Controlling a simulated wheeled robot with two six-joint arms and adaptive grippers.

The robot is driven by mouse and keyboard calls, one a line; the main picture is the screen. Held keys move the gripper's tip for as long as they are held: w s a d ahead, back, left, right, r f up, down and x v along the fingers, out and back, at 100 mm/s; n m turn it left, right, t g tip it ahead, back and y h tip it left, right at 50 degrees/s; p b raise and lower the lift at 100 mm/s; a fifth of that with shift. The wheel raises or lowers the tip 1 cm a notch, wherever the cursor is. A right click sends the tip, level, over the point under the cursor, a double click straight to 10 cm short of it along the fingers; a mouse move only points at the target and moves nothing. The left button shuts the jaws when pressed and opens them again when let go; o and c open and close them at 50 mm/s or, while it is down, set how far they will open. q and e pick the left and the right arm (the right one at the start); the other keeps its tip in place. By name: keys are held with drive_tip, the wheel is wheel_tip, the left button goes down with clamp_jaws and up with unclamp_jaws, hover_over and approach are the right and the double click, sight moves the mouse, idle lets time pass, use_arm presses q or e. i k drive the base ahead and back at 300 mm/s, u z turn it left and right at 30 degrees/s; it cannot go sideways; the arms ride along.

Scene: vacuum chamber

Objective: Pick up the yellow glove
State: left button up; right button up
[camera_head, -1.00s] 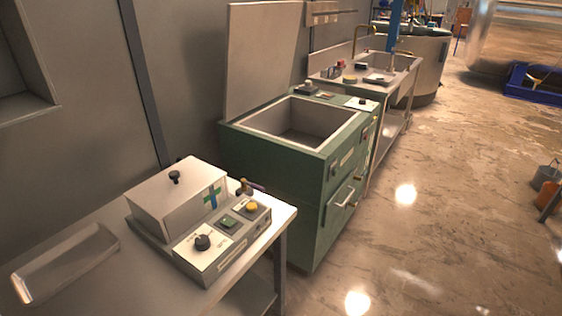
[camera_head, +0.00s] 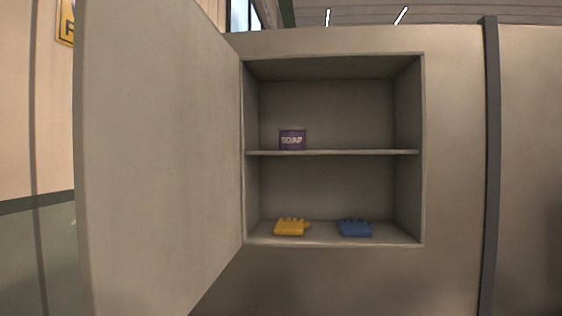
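The yellow glove (camera_head: 291,227) lies on the bottom of an open wall cabinet (camera_head: 332,240), left of its middle. It lies flat, with its fingers toward the back. Neither of my grippers is in view. Nothing hides the glove.
A blue glove (camera_head: 355,228) lies to the right of the yellow one on the same cabinet floor. A purple soap box (camera_head: 292,140) stands on the middle shelf (camera_head: 350,152). The cabinet door (camera_head: 155,160) stands open at the left. A dark vertical strip (camera_head: 490,170) runs along the wall at right.

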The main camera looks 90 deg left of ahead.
sight(287, 227)
drive_tip(key=u, duration=0.05)
drive_tip(key=k, duration=1.25)
drive_tip(key=u, duration=2)
drive_tip(key=i, duration=0.55)
drive_tip(key=u, duration=0.95)
drive_tip(key=k, duration=0.35)
drive_tip(key=z, duration=0.85)
